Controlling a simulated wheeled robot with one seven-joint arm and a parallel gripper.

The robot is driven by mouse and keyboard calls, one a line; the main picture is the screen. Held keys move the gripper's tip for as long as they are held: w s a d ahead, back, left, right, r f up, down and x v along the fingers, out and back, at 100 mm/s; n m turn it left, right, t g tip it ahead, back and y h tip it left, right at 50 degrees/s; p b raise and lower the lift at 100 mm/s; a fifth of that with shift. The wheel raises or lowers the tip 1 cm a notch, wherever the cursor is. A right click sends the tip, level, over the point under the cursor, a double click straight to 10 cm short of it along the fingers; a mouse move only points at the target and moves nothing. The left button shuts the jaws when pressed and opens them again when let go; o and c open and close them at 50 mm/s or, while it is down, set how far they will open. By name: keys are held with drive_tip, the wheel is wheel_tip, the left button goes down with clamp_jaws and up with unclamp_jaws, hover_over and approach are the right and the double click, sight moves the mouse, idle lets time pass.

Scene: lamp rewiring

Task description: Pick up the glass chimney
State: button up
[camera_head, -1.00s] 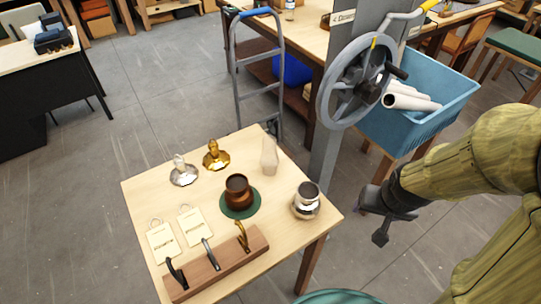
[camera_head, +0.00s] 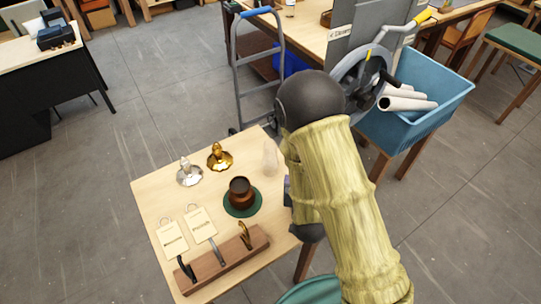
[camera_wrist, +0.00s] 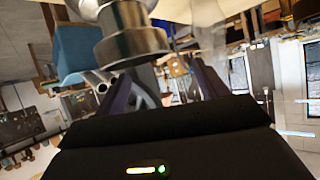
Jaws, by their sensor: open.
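The glass chimney (camera_head: 269,158) is a pale, see-through upright shape near the right edge of the small wooden table (camera_head: 158,205). My gripper is mostly hidden behind my arm in the head view, low at the table's right side. In the wrist view my gripper (camera_wrist: 163,82) is open, its two dark fingers apart. Nothing is visibly held.
A brown pot (camera_head: 240,190) stands on a green round mat (camera_head: 243,210). Silver (camera_head: 188,174) and brass (camera_head: 219,157) lamp parts stand at the back left. A blue bin (camera_head: 420,110) stands behind right.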

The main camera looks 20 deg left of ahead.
drive_tip(key=s+a+r+n+t+y+p, duration=0.1)
drive_tip(key=s+a+n+t+y+p, duration=0.1)
drive_tip(key=s+a+n+y, duration=0.1)
drive_tip(key=s+a+y, duration=0.1)
drive_tip(key=s+a, duration=0.1)
drive_tip(key=s, duration=0.1)
drive_tip(key=shift+a+r, duration=0.3)
drive_tip(key=shift+a, duration=0.05)
drive_tip(key=b, duration=0.9)
approach(270, 159)
drive_tip(key=w+a+b, duration=0.1)
drive_tip(key=b, duration=0.2)
drive_tip(key=shift+w+r+t+b, duration=0.1)
drive_tip(key=shift+t+b, duration=0.2)
drive_tip(key=shift+w+b, duration=0.1)
drive_tip(key=shift+b, duration=0.35)
drive_tip(key=b, duration=0.4)
drive_tip(key=shift+w+a, duration=0.2)
drive_tip(key=shift+w, duration=0.05)
